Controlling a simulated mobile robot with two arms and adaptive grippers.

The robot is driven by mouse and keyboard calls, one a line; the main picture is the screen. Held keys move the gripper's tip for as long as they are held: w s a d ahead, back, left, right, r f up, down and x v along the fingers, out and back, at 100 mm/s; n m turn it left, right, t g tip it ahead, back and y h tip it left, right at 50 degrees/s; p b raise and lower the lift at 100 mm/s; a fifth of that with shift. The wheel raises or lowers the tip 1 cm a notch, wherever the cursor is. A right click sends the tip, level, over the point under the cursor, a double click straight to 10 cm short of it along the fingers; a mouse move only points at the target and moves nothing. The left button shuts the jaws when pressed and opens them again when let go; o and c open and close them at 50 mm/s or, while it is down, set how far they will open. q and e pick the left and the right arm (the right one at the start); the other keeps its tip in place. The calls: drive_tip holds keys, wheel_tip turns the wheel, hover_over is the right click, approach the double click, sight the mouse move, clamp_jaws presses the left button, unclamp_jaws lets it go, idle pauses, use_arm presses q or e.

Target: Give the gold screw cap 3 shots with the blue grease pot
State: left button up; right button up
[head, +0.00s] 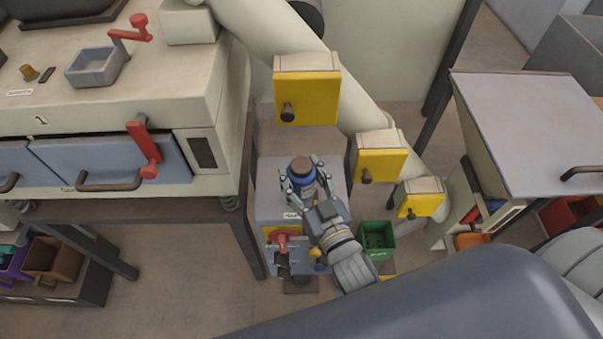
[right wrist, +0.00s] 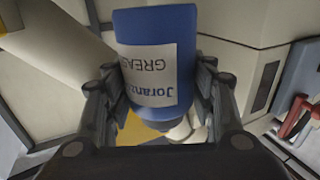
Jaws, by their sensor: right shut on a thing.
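The blue grease pot (head: 300,182) has a dark brown top and a pale label. My right gripper (head: 304,180) is shut on it, one finger on each side, above the small grey cabinet. I cannot tell whether the pot touches the cabinet top. In the right wrist view the pot (right wrist: 180,70) fills the middle between the fingers, its "GREASE" label upside down. A small gold-brown cap (head: 28,72), which looks like the gold screw cap, stands on the cream machine's top at the far left, well away from the pot. My left gripper is out of view.
The grey cabinet (head: 268,205) stands between the cream machine (head: 205,100) and a green bin (head: 377,238). Yellow boxes (head: 307,98) hang on a sloping pipe behind. A red crank (head: 130,30), a grey tray (head: 97,66) and a red lever (head: 145,150) are on the machine.

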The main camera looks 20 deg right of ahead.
drive_tip(key=shift+f+b, duration=0.5)
drive_tip(key=shift+f, duration=0.25)
idle(0.4)
drive_tip(key=shift+r, duration=0.1)
drive_tip(key=shift+r+p, duration=0.8)
drive_tip(key=shift+p, duration=0.2)
drive_tip(key=shift+f+b, duration=0.6)
drive_tip(key=shift+f, duration=0.35)
idle(0.5)
drive_tip(key=shift+r, duration=0.1)
drive_tip(key=shift+r+p, duration=0.25)
drive_tip(key=shift+p, duration=0.15)
drive_tip(key=shift+r+p, duration=0.6)
drive_tip(key=shift+r, duration=0.1)
